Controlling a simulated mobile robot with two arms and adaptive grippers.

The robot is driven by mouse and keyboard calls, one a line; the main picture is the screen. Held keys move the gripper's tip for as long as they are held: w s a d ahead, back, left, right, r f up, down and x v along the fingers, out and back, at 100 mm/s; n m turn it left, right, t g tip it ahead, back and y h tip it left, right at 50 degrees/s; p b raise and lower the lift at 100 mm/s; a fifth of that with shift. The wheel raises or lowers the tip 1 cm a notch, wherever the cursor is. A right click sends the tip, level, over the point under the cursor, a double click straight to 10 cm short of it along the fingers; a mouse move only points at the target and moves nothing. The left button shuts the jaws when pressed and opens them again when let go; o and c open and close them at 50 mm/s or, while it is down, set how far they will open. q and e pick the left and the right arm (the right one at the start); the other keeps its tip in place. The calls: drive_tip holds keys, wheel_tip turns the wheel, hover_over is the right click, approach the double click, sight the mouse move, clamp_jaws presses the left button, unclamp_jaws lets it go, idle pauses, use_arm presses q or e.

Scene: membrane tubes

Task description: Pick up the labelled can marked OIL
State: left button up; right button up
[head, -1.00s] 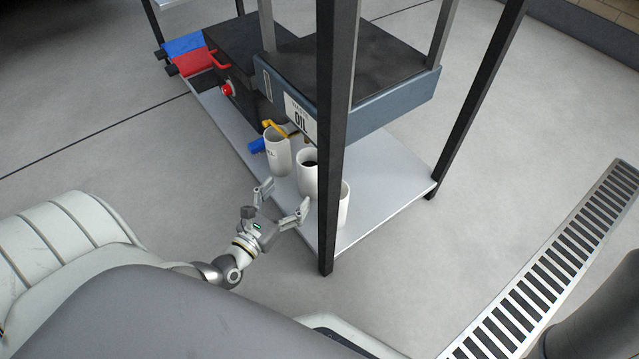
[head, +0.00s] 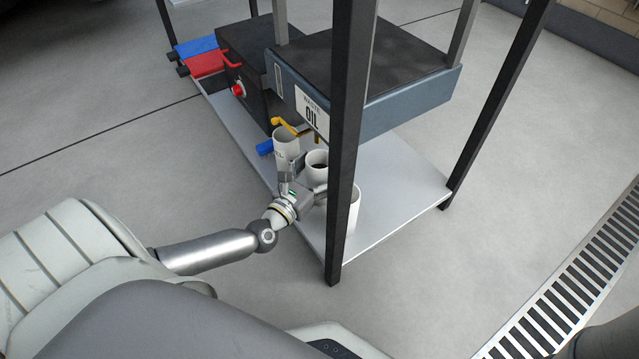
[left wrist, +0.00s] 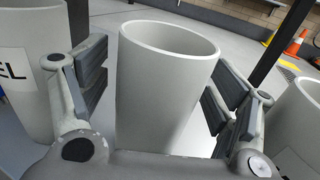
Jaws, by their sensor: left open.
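Three white cans stand on the lower shelf. The left can (head: 286,143) shows letters ending in "EL" in the left wrist view (left wrist: 25,75). The right can (head: 354,212) is partly behind the post; only a label edge shows in the left wrist view (left wrist: 300,120). I cannot read OIL on any can. My left gripper (head: 302,182) is open, its fingers on either side of the middle can. My right gripper is not in view.
A dark post (head: 346,150) stands close right of my left gripper. A blue-grey tray (head: 400,108) with a "WASTE OIL" sign (head: 312,112) overhangs the cans. A yellow-handled valve (head: 284,124) is behind the left can. The shelf's front right (head: 400,205) is clear.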

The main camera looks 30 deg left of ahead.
use_arm(q)
drive_tip(key=c, duration=1.3)
drive_tip(key=shift+o, duration=0.2)
drive_tip(key=shift+r, duration=0.1)
